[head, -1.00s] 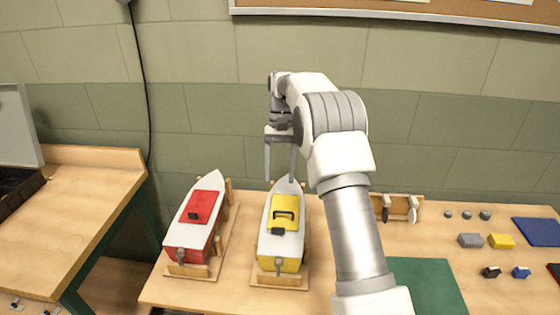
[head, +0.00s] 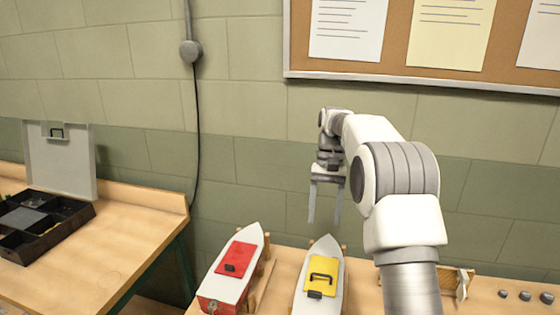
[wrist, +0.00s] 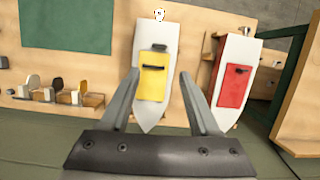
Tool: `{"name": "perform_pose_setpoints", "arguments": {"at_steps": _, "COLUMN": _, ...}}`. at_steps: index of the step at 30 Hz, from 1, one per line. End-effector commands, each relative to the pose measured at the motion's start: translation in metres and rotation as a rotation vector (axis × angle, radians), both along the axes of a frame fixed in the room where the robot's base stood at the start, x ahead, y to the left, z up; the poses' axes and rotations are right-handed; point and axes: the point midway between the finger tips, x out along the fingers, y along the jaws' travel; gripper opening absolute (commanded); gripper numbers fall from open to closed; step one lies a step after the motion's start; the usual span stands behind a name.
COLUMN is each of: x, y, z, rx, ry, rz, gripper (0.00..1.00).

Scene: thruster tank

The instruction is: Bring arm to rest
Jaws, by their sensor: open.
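My gripper (head: 325,203) is open and empty, with its fingers pointing down above the far end of the boat with the yellow hatch (head: 318,276). In the wrist view my gripper (wrist: 157,88) shows its two fingers apart, with the yellow-hatched boat (wrist: 153,108) between and below them. The boat with the red hatch (head: 236,262) stands to its left in the head view, and in the wrist view this boat (wrist: 233,92) is on the right. Nothing is held. The near ends of both boats are cut off or partly cut off in the head view.
A side table (head: 100,262) at left bears a dark compartment box (head: 48,243) with its grey lid raised. The wall and pinboard (head: 410,50) are behind the arm. Small grey pieces (head: 525,296) lie at right. A green mat (wrist: 65,25) shows in the wrist view.

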Motion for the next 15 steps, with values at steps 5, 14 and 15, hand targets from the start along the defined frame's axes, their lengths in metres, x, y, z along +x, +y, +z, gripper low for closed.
{"name": "perform_pose_setpoints", "arguments": {"at_steps": 5, "x": -0.032, "y": 0.002, "z": 0.045, "rx": -0.013, "ry": -0.106, "rz": 0.03, "gripper": 0.62}}
{"name": "perform_pose_setpoints", "arguments": {"at_steps": 14, "x": -0.097, "y": 0.005, "z": 0.094, "rx": -0.034, "ry": -0.278, "rz": 0.082, "gripper": 0.62}}
{"name": "perform_pose_setpoints", "arguments": {"at_steps": 15, "x": -0.107, "y": 0.006, "z": 0.098, "rx": -0.037, "ry": -0.301, "rz": 0.088, "gripper": 0.62}}
